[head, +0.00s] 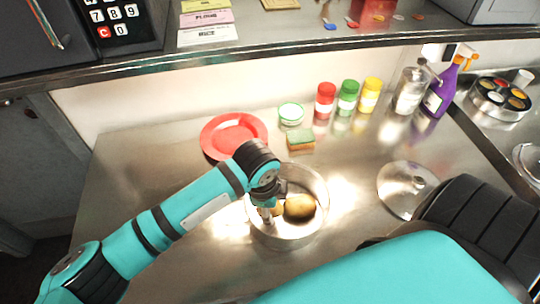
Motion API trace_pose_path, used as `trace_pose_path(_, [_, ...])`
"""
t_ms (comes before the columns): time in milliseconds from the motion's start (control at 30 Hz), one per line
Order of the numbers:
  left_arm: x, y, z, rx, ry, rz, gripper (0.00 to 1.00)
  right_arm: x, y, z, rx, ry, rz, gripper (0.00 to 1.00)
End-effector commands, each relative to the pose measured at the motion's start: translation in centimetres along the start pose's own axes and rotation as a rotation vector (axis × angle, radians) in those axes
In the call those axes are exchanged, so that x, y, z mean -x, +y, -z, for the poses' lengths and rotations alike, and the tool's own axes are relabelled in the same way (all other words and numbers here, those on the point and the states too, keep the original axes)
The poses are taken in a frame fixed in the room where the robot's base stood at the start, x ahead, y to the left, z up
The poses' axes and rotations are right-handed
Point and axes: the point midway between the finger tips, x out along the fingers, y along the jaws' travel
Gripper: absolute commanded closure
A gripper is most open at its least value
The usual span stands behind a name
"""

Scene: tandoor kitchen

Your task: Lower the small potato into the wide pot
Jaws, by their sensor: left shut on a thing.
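The wide pot (290,240) is a round steel vessel standing uncovered on the steel counter. My left gripper (269,212) points down over the left part of its opening and is shut on the small potato (278,209), a yellow-brown lump partly hidden by the fingers. A larger brown potato (300,206) shows inside the pot, just right of the held one. I cannot tell whether the small potato touches the pot floor. My right arm crosses the lower right, but its gripper is out of view.
A round metal lid (405,188) lies right of the pot. Red (325,100), green (347,97) and yellow (370,95) jars stand farther back, beside a purple spray bottle (440,90). The counter's left part is clear.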

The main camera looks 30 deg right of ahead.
Motion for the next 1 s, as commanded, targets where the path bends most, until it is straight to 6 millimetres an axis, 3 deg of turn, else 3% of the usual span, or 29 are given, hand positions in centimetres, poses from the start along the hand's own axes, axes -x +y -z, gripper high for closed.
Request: trace_pose_path(1000, [-1.6, 0.2, -0.2, 0.000, 0.000, 0.000, 0.85, -0.9, 0.0, -0.1, 0.000, 0.000, 0.000, 0.00])
